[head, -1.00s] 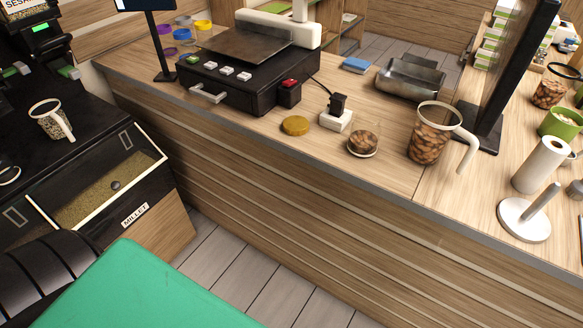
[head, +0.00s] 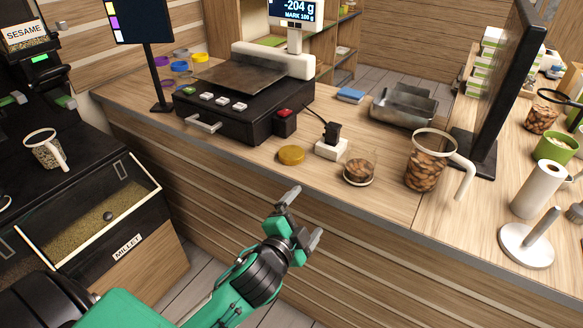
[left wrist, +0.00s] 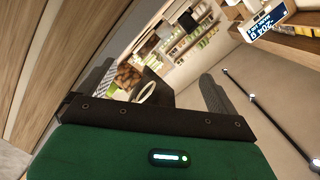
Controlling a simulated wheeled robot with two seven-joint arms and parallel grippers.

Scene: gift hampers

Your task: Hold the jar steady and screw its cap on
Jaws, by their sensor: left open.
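A small clear glass jar (head: 360,167), partly filled with brown nuts, stands upright and uncapped near the counter's front edge in the head view. A round golden-yellow cap (head: 291,155) lies flat on the counter to the left of the jar, apart from it. My left gripper (head: 303,216) is open and empty in front of the counter's front face, below and nearer than the cap and jar. Its two dark fingers also show spread in the left wrist view (left wrist: 155,88), with nothing held between them. My right gripper is not in view.
A white block with a black plug (head: 331,148) sits between cap and jar, slightly behind. A handled pitcher of nuts (head: 424,165) stands right of the jar. A black scale (head: 245,105) reading -204 g is behind left.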

